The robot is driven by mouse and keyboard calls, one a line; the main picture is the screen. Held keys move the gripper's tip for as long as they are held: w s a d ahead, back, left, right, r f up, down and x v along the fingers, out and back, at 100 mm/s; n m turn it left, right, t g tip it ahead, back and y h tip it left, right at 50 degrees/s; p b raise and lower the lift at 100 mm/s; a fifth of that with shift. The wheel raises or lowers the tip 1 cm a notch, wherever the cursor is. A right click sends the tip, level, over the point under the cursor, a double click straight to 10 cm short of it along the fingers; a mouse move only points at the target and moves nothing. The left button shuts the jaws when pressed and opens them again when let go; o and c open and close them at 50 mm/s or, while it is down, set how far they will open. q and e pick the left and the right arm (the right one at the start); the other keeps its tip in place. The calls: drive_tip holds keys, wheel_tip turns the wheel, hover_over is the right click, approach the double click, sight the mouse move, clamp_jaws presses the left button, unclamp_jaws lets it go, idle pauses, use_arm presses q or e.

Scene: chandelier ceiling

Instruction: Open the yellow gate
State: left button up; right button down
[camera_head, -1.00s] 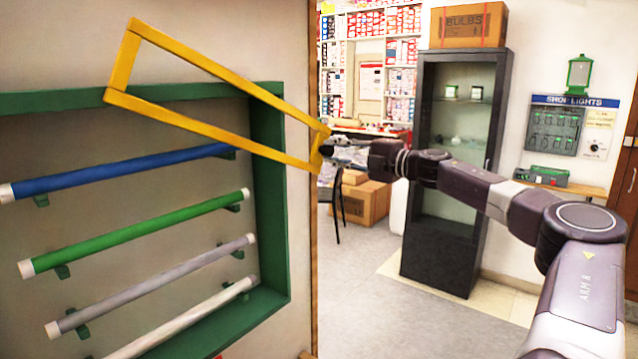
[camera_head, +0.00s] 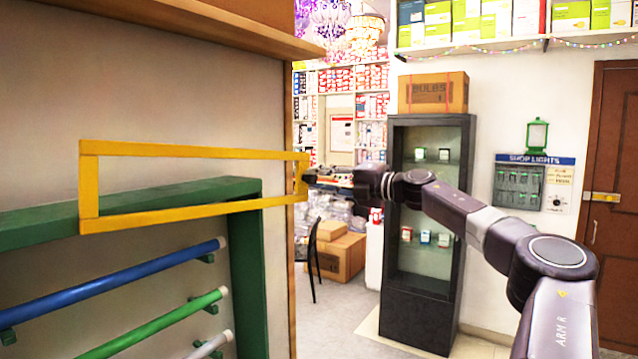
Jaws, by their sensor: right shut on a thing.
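The yellow gate (camera_head: 190,151) is a long rectangular frame at the left. It stands out from the green rack frame (camera_head: 247,187) and sits nearly level, above the coloured tubes. My right gripper (camera_head: 309,176) is shut on the gate's right end bar, beside the edge of the wall panel. The fingertips are small and partly merge with the background. My right arm reaches in from the lower right. My left gripper is not in view.
Blue (camera_head: 110,285) and green (camera_head: 165,322) tubes lie on the rack. A dark glass cabinet (camera_head: 424,322) stands behind my right arm, with a BULBS box (camera_head: 432,92) on top. Cartons (camera_head: 335,256) and a chair (camera_head: 312,262) are on the floor further back. Pale floor is clear between.

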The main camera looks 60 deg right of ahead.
drive_tip(key=shift+r, duration=0.5)
drive_tip(key=c, duration=1.7)
unclamp_jaws()
drive_tip(key=shift+a, duration=0.1)
drive_tip(key=shift+o, duration=0.2)
drive_tip(key=s, duration=1.2)
drive_tip(key=shift+d, duration=0.2)
